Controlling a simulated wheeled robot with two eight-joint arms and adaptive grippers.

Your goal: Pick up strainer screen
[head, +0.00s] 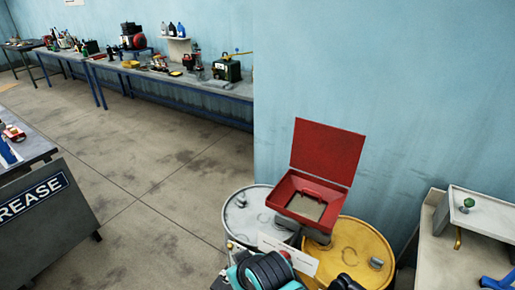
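A red box (308,206) with its lid (327,150) standing open sits above two drums near the bottom middle of the head view. A flat brownish-grey panel with a dark edge (306,208) lies inside the box. It may be the strainer screen, but the mesh is too small to make out. Black and teal parts at the bottom edge, below the box, look like my arm. No gripper fingers can be made out in this view, and nothing is seen touching the panel.
A white-topped drum (238,217) and a yellow drum (361,240) stand against the blue wall. A pale bench (450,258) is at the right. A long workbench (225,88) lines the back. The floor between is clear.

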